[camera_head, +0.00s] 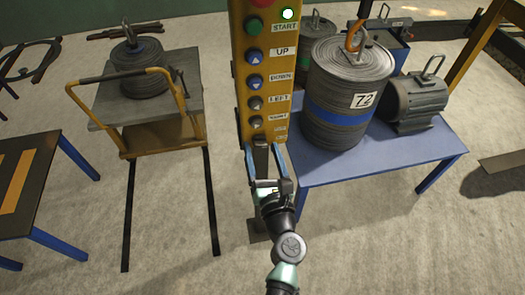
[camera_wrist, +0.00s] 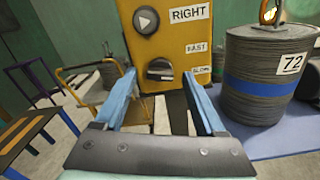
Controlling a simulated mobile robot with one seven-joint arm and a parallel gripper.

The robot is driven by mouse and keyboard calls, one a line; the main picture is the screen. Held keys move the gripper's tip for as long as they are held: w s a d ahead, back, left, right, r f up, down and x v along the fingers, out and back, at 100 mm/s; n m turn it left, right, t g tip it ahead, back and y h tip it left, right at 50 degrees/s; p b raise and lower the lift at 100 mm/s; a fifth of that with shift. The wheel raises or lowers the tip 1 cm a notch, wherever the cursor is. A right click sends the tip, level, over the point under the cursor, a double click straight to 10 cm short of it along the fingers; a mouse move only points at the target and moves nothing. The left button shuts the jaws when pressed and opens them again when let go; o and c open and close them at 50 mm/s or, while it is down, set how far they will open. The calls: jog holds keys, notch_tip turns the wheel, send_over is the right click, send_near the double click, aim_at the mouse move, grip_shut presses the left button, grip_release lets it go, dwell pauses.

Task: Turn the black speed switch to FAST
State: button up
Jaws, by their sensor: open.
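The black speed switch (camera_wrist: 160,69) sits low on the yellow control box (camera_wrist: 202,30), under a grey arrow button. Its bar looks about level, roughly in line with the lower label, SLOW (camera_wrist: 201,70). The FAST label (camera_wrist: 197,47) is above that, to the upper right of the switch. In the head view the switch is small and partly hidden by my gripper (camera_head: 263,153). In the wrist view my gripper (camera_wrist: 160,92) is open, with its blue fingers to the left and right of the switch. Nothing is between the fingers; I cannot tell if they touch the box.
A blue table (camera_head: 420,153) at right holds a large coil drum marked 72 (camera_head: 338,118) and a grey motor (camera_head: 416,102). A yellow-handled cart (camera_head: 190,100) with a smaller coil stands at left. Another table (camera_head: 25,185) is at far left.

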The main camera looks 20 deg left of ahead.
grip_shut()
dwell(0.4)
jog(key=shift+n, duration=0.3)
jog(key=n+b, duration=0.6)
jog(key=n, duration=0.5)
jog(key=shift+n, duration=0.3)
dwell(0.3)
grip_release()
